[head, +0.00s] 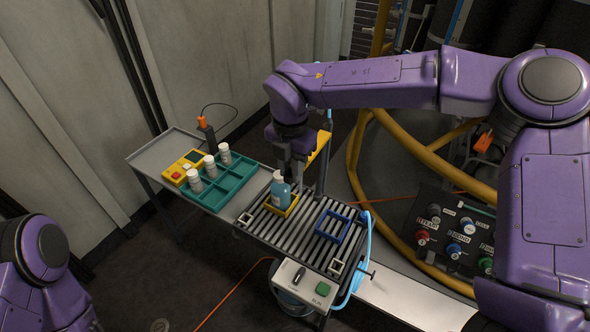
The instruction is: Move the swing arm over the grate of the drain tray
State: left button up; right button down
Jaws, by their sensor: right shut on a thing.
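The drain tray (262,226) has a grate of dark slats and stands in the middle of the view. The yellow swing arm (320,146) shows beside a grey upright post at the tray's back edge. My right gripper (292,170) points down at the back of the tray. It is shut on the swing arm, though its fingers hide most of the hold. My left gripper is out of view.
A blue square frame (333,226) lies on the grate's right side. A teal rack (233,182) with white bottles and a yellow box (184,166) sit on the left shelf. A control box (306,281) is in front. Yellow tubing (357,150) stands behind right.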

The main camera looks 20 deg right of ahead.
jog(key=shift+d, duration=0.1)
jog(key=c, duration=1)
grip_release()
jog(key=shift+o, duration=0.2)
jog(key=shift+w+d+f, duration=0.1)
jog(key=shift+w, duration=0.05)
notch_tip(320, 180, up, 10)
jog(key=shift+r, duration=0.25)
